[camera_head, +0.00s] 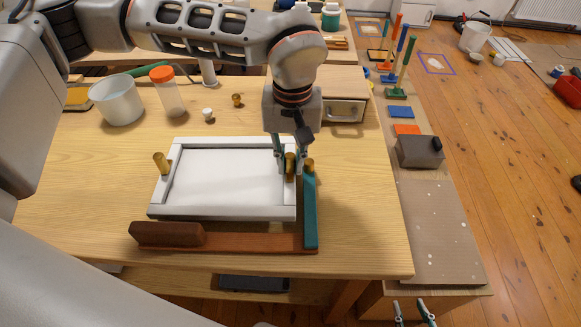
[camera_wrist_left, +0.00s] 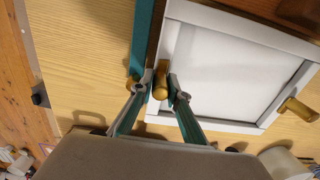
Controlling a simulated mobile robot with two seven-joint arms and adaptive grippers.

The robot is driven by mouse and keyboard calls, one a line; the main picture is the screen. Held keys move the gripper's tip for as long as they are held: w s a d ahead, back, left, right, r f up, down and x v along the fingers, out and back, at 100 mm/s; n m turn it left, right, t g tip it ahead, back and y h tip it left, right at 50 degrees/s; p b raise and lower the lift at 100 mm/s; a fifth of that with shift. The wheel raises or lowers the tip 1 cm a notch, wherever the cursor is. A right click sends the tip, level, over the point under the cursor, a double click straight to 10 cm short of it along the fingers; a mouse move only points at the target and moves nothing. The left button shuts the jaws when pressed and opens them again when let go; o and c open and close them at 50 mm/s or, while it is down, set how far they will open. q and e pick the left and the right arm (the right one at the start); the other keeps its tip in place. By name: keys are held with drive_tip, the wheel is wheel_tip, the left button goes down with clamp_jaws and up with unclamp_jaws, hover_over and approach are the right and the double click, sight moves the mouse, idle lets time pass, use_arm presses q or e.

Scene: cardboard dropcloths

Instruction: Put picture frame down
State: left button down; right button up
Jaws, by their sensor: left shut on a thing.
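The white picture frame (camera_head: 225,212) lies level over the table, its left end tilted slightly in the picture; I cannot tell whether it touches the tabletop. It has a gold peg (camera_head: 160,163) at its left side and another gold peg (camera_head: 290,165) at its right. My left gripper (camera_head: 289,168) is shut on the right peg, which also shows between the fingers in the left wrist view (camera_wrist_left: 160,82). A further gold piece shows just right of the fingers. My right gripper (camera_head: 414,314) is at the bottom edge, fingers apart, nothing seen between them.
A teal bar (camera_head: 310,215) and a reddish-brown bar (camera_head: 260,243) form a corner at the frame's right and near sides. A brown block (camera_head: 167,234) sits on the near bar. A white pot (camera_head: 117,101), an orange-lidded jar (camera_head: 168,94) and a small drawer box (camera_head: 344,108) stand behind.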

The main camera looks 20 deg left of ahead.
use_arm(q)
drive_tip(key=shift+f, duration=1.3)
drive_tip(key=c, duration=1.9)
unclamp_jaws()
wheel_tip(320, 180, up, 12)
drive_tip(key=shift+d+r+p, duration=0.1)
drive_tip(key=shift+d+p, duration=0.05)
drive_tip(key=shift+p, duration=0.4)
